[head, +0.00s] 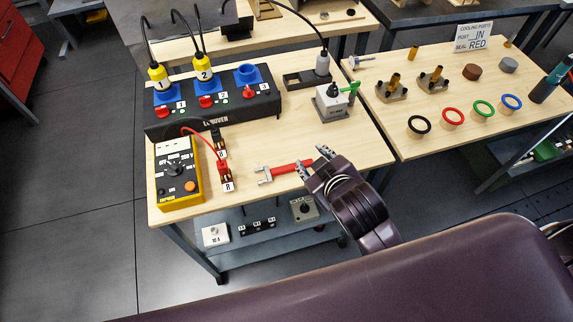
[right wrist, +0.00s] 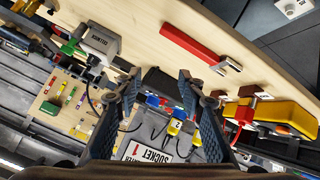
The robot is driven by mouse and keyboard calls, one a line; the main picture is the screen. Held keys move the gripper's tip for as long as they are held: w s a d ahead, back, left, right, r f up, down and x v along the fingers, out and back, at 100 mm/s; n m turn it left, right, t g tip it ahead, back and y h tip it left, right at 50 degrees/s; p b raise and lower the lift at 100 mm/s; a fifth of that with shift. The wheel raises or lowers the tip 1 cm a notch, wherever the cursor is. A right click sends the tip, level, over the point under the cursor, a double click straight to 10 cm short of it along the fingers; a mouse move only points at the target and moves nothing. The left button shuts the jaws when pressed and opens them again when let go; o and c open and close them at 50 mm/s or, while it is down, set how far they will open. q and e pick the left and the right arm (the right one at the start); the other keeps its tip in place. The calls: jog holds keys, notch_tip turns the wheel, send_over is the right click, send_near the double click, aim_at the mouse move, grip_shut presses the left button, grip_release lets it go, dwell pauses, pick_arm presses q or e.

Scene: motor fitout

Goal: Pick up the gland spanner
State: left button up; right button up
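The gland spanner (head: 289,169) lies flat on the near edge of the wooden bench, with a red handle and a grey forked head pointing left. In the right wrist view the spanner (right wrist: 194,46) lies beyond the fingertips, its handle running from upper left to the grey head at right. My right gripper (head: 312,160) is open beside the handle's right end, which is partly hidden behind a finger in the head view. In the right wrist view the gripper (right wrist: 158,80) has nothing between its fingers. My left gripper is not in view.
A yellow meter (head: 178,172) and red-lead terminals (head: 225,178) stand left of the spanner. A grey block with a green lever (head: 332,103) stands behind it. A black socket panel (head: 213,108) is at the back left. A second table (head: 480,147) with coloured rings is at the right.

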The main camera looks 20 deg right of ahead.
jog(key=w+a+r+n+t+y, duration=0.2)
jog(key=w+a+r+n+t, duration=0.25)
jog(key=r, duration=0.45)
jog(key=w+a+r+n+t+y, duration=0.25)
jog(key=w+a+r, duration=0.25)
jog(key=r, duration=0.3)
jog(key=s+a+r+n+y, duration=0.2)
jog(key=a+r+n+y, duration=0.7)
jog(key=a+r+n, duration=0.15)
jog(key=s+a+n+g+y, duration=0.7)
jog(key=a+n+g, duration=0.35)
jog(key=n, duration=0.45)
jog(key=n+g+h, duration=0.7)
jog(key=n+h, duration=0.9)
jog(key=h, duration=0.4)
send_over(295, 165)
jog(key=f, duration=2.8)
jog(key=shift+s+a+f, duration=0.2)
jog(key=shift+f, duration=0.05)
jog(key=shift+d+f, duration=0.25)
notch_tip(295, 165, down, 6)
jog(key=p, duration=0.4)
jog(key=shift+w+a, duration=0.1)
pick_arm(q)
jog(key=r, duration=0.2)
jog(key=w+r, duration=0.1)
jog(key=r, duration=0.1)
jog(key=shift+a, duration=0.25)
pick_arm(e)
jog(key=shift+f, duration=0.55)
